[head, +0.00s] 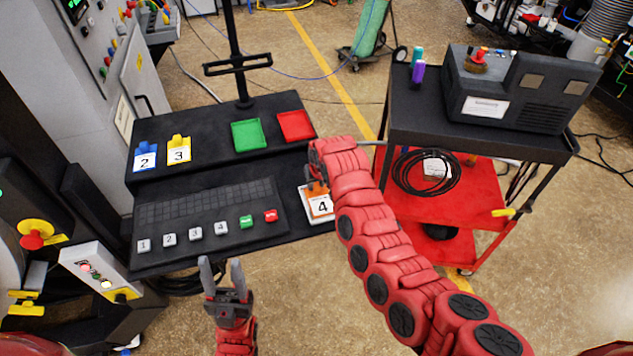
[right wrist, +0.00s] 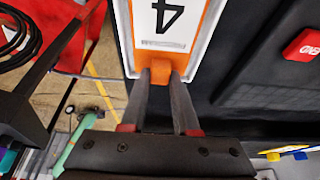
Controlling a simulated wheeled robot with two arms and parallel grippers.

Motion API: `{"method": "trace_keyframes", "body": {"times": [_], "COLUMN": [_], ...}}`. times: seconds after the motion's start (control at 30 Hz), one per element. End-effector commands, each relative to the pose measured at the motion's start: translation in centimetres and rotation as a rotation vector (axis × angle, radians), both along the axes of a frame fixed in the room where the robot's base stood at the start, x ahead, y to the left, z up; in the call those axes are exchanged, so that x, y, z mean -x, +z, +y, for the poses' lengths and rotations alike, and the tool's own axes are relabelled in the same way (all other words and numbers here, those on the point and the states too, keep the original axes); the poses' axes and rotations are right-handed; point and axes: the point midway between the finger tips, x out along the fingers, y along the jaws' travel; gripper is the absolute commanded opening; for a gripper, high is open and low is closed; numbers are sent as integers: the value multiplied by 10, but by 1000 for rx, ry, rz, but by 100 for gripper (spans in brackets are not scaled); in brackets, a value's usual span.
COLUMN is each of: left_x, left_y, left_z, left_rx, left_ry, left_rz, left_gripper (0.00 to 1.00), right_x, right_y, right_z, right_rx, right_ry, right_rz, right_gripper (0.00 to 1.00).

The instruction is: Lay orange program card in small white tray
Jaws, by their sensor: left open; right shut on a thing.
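The orange program card (head: 314,198), with a white label reading 4, is at the right end of the dark console's lower shelf. It lies within the outline of the small white tray (head: 320,222). My right gripper (head: 318,184) is shut on the card's orange tab. The right wrist view shows both fingers (right wrist: 161,78) on the tab, with the card (right wrist: 205,28) framed by the tray's pale rim (right wrist: 125,45). I cannot tell whether the card rests on the tray floor or is slightly above it. My left gripper (head: 221,264) is open and empty in front of the console.
A blue card 2 (head: 146,158) and a yellow card 3 (head: 178,152) stand on the upper shelf, left of a green tray (head: 249,134) and a red tray (head: 295,125). A keyboard (head: 205,202) and labelled keys fill the lower shelf. A red cart (head: 430,205) stands right.

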Motion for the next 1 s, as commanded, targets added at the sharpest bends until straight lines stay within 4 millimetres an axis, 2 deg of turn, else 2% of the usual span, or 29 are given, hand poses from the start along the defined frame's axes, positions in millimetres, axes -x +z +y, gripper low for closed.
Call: {"method": "trace_keyframes", "body": {"times": [0.1,0.13,0.27,0.3,0.63,0.73,1.0], "left_x": [0,0,0,0,0,0,0], "left_y": [-4,-3,-2,-2,2,-4,-19], "left_z": [0,0,0,0,0,0,0], "left_rx": [0,0,0,0,0,0,0], "left_ry": [0,0,0,0,0,0,0], "left_rz": [0,0,0,0,0,0,0], "left_gripper": [50,50,50,50,50,50,50], "right_x": [0,0,0,0,0,2,14], "right_y": [-5,-4,-3,-3,2,4,35], "right_z": [0,0,0,0,0,1,-4], "right_rx": [0,0,0,0,0,2,0], "right_ry": [1,1,1,1,1,2,1], "right_rz": [0,0,0,0,0,-2,-4], "right_gripper": [0,32,56,59,59,59,59]}}
